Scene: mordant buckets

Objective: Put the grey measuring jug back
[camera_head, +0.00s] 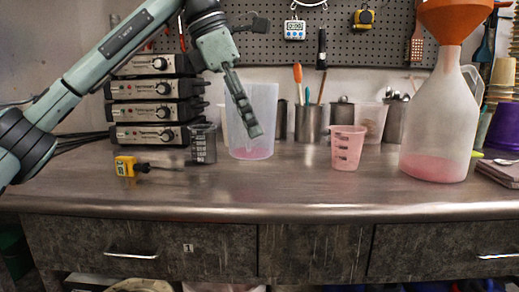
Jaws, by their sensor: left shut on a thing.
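The grey measuring jug (203,146) stands upright on the steel counter, left of centre, with pale markings on its side. A tall translucent container (265,115) with pink at its bottom stands close to its right. My left gripper (253,131) reaches down over this container, with its fingers overlapping the near wall. It is shut on the container, though the exact contact is hard to see. The fingers are apart from the grey jug. My right gripper is not in view.
A pink measuring jug (346,150) and a large pink-bottomed flask with an orange funnel (455,20) stand to the right. Stacked control boxes (150,113) stand behind left. A yellow tool (126,167) lies left of the grey jug. The front counter (290,190) is clear.

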